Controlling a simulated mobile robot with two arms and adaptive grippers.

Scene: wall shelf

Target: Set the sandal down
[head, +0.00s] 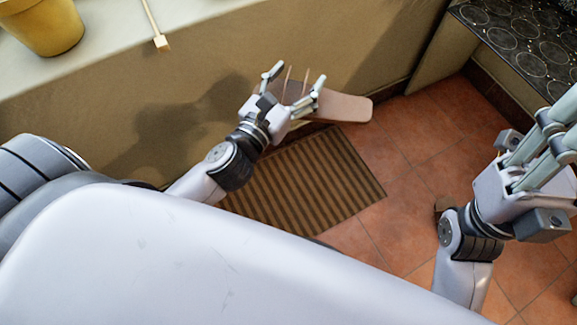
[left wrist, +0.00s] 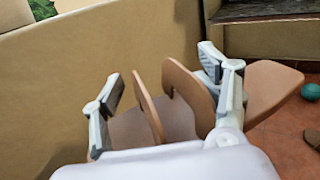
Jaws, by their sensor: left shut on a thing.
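The sandal (head: 345,107) is tan-brown with a flat sole and upright strap pieces. My left gripper (head: 294,88) is shut on it and holds it near the wall, above the far edge of the striped mat in the head view. In the left wrist view the sandal's sole (left wrist: 268,88) reaches to the right past the left gripper (left wrist: 165,92); one finger is beside the strap (left wrist: 188,95). The sandal's near end is partly hidden by the gripper. My right gripper (head: 545,145) is at the right edge, away from the sandal; its fingertips are partly cut off.
A brown striped mat (head: 300,180) lies on the terracotta tile floor (head: 415,130) by the wall. A ledge (head: 110,50) carries a yellow pot (head: 45,25). A dark patterned surface (head: 520,35) is at upper right. A teal ball (left wrist: 310,91) shows at right in the wrist view.

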